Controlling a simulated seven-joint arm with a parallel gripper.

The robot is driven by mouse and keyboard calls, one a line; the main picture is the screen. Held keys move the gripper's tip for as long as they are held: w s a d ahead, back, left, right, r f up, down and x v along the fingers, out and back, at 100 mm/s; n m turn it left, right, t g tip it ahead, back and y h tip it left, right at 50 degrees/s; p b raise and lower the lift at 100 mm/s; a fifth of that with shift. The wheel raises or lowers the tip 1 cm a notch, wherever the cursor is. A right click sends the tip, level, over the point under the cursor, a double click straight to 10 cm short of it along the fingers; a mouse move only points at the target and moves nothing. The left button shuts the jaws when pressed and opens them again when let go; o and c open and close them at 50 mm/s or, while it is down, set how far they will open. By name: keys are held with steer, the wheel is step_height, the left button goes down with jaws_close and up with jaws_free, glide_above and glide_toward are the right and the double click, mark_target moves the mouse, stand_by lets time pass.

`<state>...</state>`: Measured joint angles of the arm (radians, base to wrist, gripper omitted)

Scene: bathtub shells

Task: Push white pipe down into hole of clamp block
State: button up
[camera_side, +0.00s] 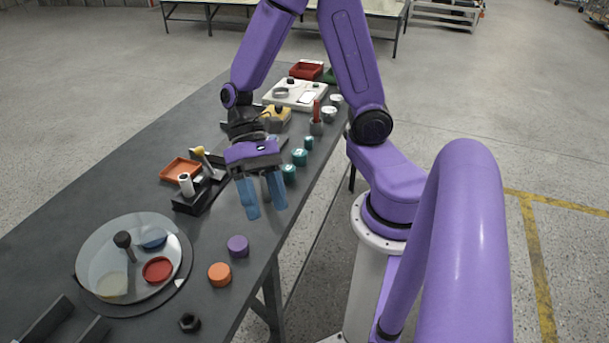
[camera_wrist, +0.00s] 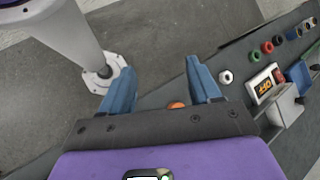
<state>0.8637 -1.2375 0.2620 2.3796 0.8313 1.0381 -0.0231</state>
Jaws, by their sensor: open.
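The white pipe (camera_side: 186,184) stands upright at the black clamp block (camera_side: 190,204) in the side view, with its upper part showing above the block. How deep it sits in the hole cannot be told. A lever with a yellow knob (camera_side: 199,150) rises beside the block. My gripper (camera_side: 263,212) is open and empty, its blue fingers pointing down to the right of the block, apart from the pipe. In the wrist view my gripper (camera_wrist: 158,78) shows its two fingers well apart, and I cannot make out the pipe or block there.
An orange tray (camera_side: 180,170) lies just behind the block. Teal caps (camera_side: 289,174) line the table's right edge near my gripper. A purple cap (camera_side: 238,246), an orange cap (camera_side: 219,274) and a round plate (camera_side: 105,245) with items lie nearer the camera. Table between block and caps is clear.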

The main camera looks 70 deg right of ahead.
steer(key=s+d+r+n+t+h, duration=0.3)
steer(key=s+n+t+h, duration=0.3)
steer(key=n, duration=0.9)
steer(key=shift+s+d+r, duration=0.2)
steer(key=shift+d+r, duration=0.1)
steer(key=shift+r, duration=0.4)
steer(key=shift+c, duration=0.3)
